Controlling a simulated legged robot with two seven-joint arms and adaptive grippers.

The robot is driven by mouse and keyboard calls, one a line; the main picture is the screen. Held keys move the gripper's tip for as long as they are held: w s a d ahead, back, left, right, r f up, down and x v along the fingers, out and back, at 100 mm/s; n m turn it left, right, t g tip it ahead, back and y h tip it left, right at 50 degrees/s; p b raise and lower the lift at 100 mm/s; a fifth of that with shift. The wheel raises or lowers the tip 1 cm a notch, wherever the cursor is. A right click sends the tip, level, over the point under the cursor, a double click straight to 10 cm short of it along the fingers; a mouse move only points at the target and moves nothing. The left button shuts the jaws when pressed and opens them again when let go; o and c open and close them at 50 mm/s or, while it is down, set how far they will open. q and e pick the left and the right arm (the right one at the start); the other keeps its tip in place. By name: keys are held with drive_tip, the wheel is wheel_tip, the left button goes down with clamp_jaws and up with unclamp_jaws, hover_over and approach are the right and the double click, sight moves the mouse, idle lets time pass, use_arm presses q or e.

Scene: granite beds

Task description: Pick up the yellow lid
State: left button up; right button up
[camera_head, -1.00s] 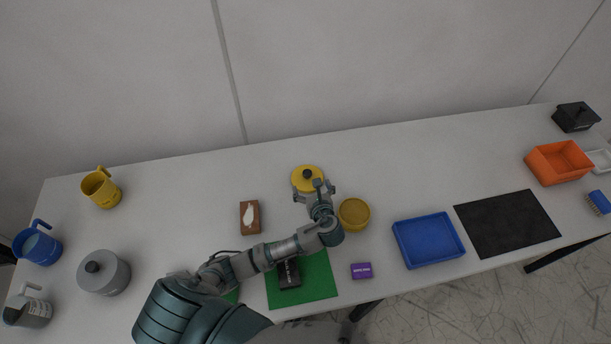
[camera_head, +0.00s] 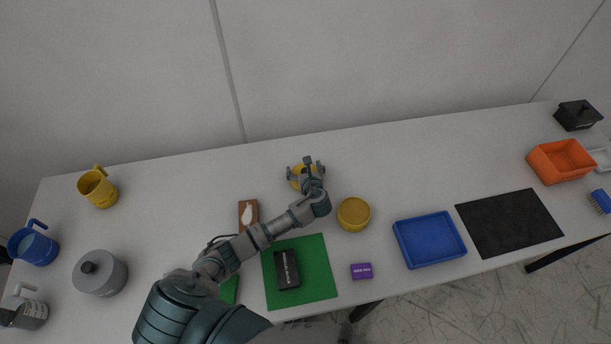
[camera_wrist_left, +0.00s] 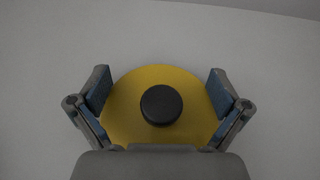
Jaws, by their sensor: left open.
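The yellow lid (camera_head: 295,183) lies on the table towards the back, mostly hidden by my left gripper in the head view. In the left wrist view the yellow lid (camera_wrist_left: 160,84) is a round disc with a black knob (camera_wrist_left: 161,105) at its middle. My left gripper (camera_head: 306,164) is over the lid. In the wrist view its open fingers (camera_wrist_left: 160,90) stand one on each side of the lid, with the knob between them. I cannot tell whether the fingers touch the rim. My right gripper is not in view.
A yellow bowl-like pot (camera_head: 354,214) stands right of my left arm. A brown box (camera_head: 248,214) is left of it. A green mat (camera_head: 318,277) with a black box (camera_head: 286,269), a purple box (camera_head: 361,271) and a blue tray (camera_head: 430,240) lie nearer the front edge. The table behind the lid is clear.

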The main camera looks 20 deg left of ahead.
use_arm(q)
drive_tip(key=shift+s+d, duration=0.15)
drive_tip(key=shift+d, duration=0.4)
drive_tip(key=c, duration=1.9)
drive_tip(key=shift+a, duration=0.1)
drive_tip(key=shift+s+a, duration=0.1)
drive_tip(key=shift+a, duration=0.05)
